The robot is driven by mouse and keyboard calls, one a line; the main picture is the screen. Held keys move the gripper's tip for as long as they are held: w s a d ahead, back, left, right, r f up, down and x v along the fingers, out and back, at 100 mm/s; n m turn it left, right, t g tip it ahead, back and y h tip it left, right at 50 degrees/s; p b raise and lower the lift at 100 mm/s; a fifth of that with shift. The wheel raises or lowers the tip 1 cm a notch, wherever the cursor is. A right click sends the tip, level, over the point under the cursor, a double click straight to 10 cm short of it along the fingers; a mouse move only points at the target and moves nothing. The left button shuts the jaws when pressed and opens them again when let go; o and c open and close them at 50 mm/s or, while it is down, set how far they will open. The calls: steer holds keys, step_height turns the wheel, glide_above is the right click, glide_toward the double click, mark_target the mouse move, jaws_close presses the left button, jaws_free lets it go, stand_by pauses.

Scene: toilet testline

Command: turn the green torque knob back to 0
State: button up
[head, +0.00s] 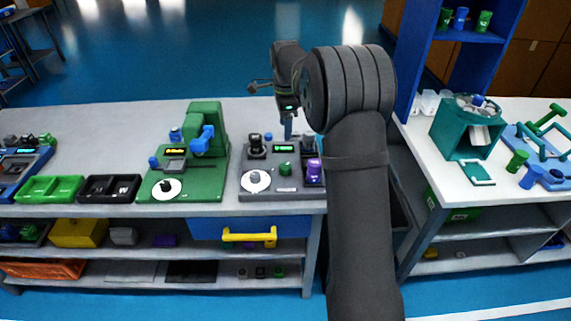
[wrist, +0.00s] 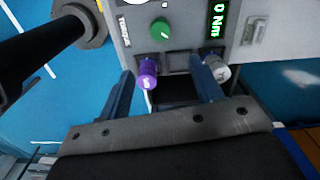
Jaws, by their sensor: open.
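The green torque knob (head: 285,169) sits on the front part of the dark grey test unit on the left table. In the wrist view the same knob (wrist: 160,29) is near the top, beside a "TORQUE" label and a display (wrist: 218,18) that reads "0 Nm" in green. A small pale mark shows on the knob; its exact angle is hard to read. My gripper (head: 288,130) hangs over the back of the unit, apart from the knob. In the wrist view my gripper (wrist: 163,70) is open and empty, with its fingers pointing toward the panel.
A purple-capped part (wrist: 147,73) and a grey cylinder (wrist: 216,68) stand close to the fingertips. The unit (head: 270,186) also carries a white dial (head: 256,181) and a black knob (head: 257,146). A green machine (head: 205,150) stands to its left. Free table lies behind.

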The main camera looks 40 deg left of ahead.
mark_target(285, 165)
step_height(285, 165, down, 16)
steer(key=shift+f, duration=0.1)
stand_by(0.4)
steer(key=c, duration=1)
